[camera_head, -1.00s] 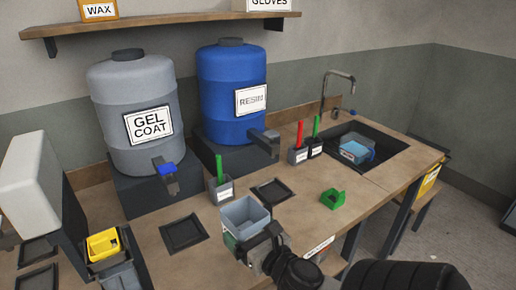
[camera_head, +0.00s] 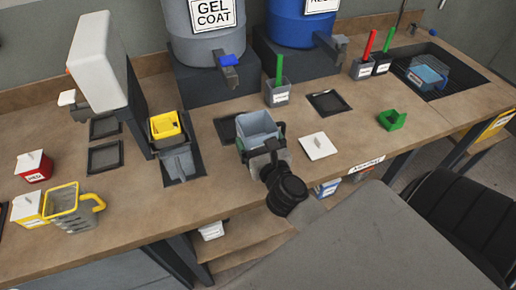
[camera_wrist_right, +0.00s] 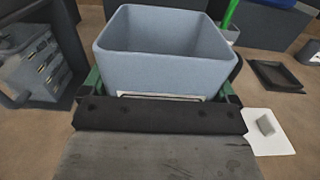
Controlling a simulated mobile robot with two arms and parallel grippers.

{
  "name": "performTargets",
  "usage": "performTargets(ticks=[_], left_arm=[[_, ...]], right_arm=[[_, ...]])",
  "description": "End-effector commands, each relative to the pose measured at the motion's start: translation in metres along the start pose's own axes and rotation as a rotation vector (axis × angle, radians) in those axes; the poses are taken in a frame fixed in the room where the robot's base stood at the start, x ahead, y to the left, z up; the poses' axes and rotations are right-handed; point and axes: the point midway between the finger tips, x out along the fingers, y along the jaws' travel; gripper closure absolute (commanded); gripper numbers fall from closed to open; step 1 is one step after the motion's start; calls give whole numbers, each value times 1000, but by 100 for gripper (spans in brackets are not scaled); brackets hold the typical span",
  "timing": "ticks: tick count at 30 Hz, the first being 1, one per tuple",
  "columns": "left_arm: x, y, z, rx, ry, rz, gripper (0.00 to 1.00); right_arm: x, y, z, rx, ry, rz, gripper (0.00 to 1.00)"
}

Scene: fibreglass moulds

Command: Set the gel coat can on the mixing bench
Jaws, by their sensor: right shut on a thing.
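My right gripper (camera_head: 262,148) is shut on an open, square grey-blue can (camera_head: 258,128). No lettering on the can is readable. The can is upright at the front of the mixing bench (camera_head: 350,165) and partly covers a dark square recess (camera_head: 227,128). I cannot tell whether its base touches the bench. In the right wrist view the can (camera_wrist_right: 160,65) sits between the green-edged fingers (camera_wrist_right: 160,92), and its inside looks empty. The grey GEL COAT drum (camera_head: 203,25) stands behind it, with a blue-handled tap (camera_head: 230,62). My left gripper is not in view.
A white lid (camera_head: 318,146) lies right of the can. A grey tub with a yellow cup (camera_head: 165,125) stands to its left. A green-stick holder (camera_head: 278,93) is behind. A yellow-rimmed jug (camera_head: 75,207) and a red box (camera_head: 33,166) are far left.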

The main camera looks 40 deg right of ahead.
Motion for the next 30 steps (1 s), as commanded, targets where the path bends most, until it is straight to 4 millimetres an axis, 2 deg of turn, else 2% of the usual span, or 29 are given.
performTargets(ticks=[2,9,23,24,25,30], left_arm=[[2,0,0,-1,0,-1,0],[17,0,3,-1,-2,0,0],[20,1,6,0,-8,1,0],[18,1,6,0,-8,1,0],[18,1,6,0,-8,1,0],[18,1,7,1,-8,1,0]], right_arm=[[1,2,-4,1,-1,0,56],[1,2,-38,0,0,-1,56],[1,2,-45,0,-2,0,56],[1,2,-44,0,1,0,5],[1,2,-44,0,1,0,0],[1,2,-44,0,1,0,0]])
